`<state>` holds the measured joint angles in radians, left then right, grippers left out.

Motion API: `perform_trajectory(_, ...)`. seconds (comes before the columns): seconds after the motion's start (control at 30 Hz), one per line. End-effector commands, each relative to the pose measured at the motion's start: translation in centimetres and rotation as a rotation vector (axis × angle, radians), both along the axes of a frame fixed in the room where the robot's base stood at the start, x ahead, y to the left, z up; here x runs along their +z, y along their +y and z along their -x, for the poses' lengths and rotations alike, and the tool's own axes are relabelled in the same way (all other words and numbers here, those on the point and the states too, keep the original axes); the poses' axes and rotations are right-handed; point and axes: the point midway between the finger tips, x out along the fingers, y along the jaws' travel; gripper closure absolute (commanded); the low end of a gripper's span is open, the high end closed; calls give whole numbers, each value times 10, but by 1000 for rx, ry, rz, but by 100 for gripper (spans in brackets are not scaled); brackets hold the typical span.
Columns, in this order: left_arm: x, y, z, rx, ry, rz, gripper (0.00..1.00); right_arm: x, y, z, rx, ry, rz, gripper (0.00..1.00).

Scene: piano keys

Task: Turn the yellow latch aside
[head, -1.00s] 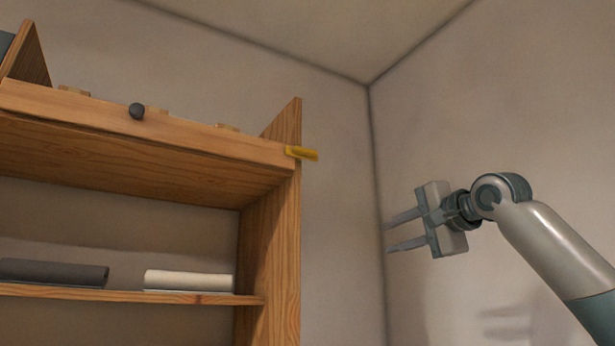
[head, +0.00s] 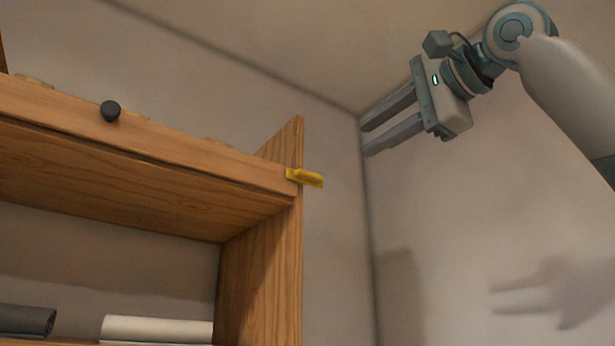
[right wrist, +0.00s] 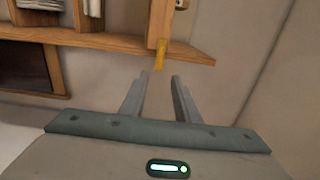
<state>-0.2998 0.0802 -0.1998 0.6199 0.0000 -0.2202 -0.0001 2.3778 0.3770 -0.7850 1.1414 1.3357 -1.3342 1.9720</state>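The yellow latch (head: 306,178) is on the front edge of the wooden cabinet's right side panel, at the right end of the upper front board. It sticks out to the right past the panel. My right gripper (head: 363,138) is up and to the right of the latch, apart from it, with two parallel fingers spread and nothing between them. In the right wrist view the latch (right wrist: 161,54) shows ahead, beyond the open fingers (right wrist: 158,80). My left gripper is in neither view.
The wooden cabinet (head: 262,265) fills the left side. A dark round knob (head: 110,111) sits on its upper board (head: 200,155). A dark roll (head: 25,320) and a cream roll (head: 155,329) lie on a lower shelf. Between the cabinet and the right wall there is free room.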

Motion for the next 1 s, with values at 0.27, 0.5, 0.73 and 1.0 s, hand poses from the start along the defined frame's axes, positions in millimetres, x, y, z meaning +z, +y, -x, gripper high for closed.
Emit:
perform_trajectory(0.27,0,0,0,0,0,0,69,0,0,-1,0,0,1,71)
perform_trajectory(0.5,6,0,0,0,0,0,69,1,6,-8,-1,1,2,71)
perform_trajectory(0.73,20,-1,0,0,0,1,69,2,23,-31,-1,2,3,71)
perform_trajectory(1.0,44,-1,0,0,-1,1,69,3,50,-70,-1,2,3,71)
